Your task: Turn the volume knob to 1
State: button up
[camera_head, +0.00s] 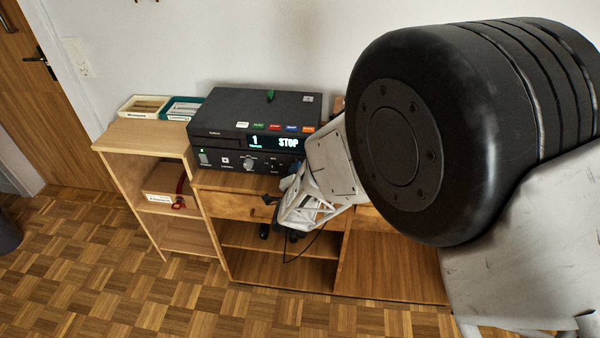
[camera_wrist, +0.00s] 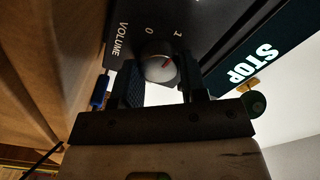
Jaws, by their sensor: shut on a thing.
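In the head view the black device (camera_head: 235,112) stands on a wooden cabinet. My arm reaches its front right, where the knob and fingertips cannot be made out clearly.
The lit display (camera_head: 276,141) reads 1 and STOP. Another knob (camera_head: 249,163) is left of my arm. Small trays (camera_head: 143,107) sit on the shelf unit to the left. A drawer (camera_head: 232,205) lies below the device. A blue piece (camera_wrist: 100,91) is beside my gripper.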

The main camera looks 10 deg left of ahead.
dwell(0.4)
jog(key=o, duration=0.9)
jog(key=shift+s, duration=3.9)
jog(key=shift+r, duration=0.1)
